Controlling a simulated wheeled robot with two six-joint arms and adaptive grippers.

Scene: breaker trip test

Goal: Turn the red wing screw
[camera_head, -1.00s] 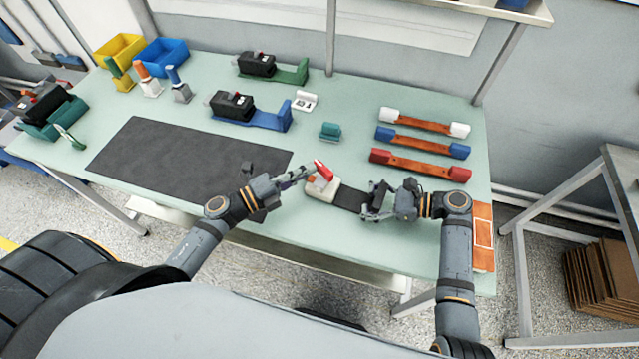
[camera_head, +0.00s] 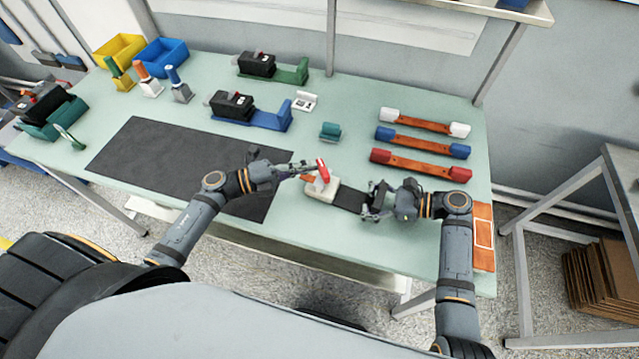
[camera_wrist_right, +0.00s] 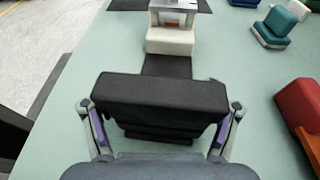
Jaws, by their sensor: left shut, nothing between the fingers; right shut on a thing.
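The red wing screw (camera_head: 323,171) stands on a small white block (camera_head: 321,191) near the front edge of the table, with an orange part beside it. My left gripper (camera_head: 310,168) is shut and empty, its tips right at the left side of the red wing screw; I cannot tell if they touch. A black piece (camera_head: 350,199) runs from the white block to my right gripper (camera_head: 374,203). In the right wrist view my right gripper (camera_wrist_right: 158,125) is shut on the broad black end (camera_wrist_right: 160,98), with the white block (camera_wrist_right: 170,41) beyond; the red wing screw is not clear there.
A dark mat (camera_head: 185,165) lies to the left. A teal block (camera_head: 330,131) and the red-ended bar (camera_head: 420,165) lie behind. A blue holder with a black breaker (camera_head: 232,104) stands further back.

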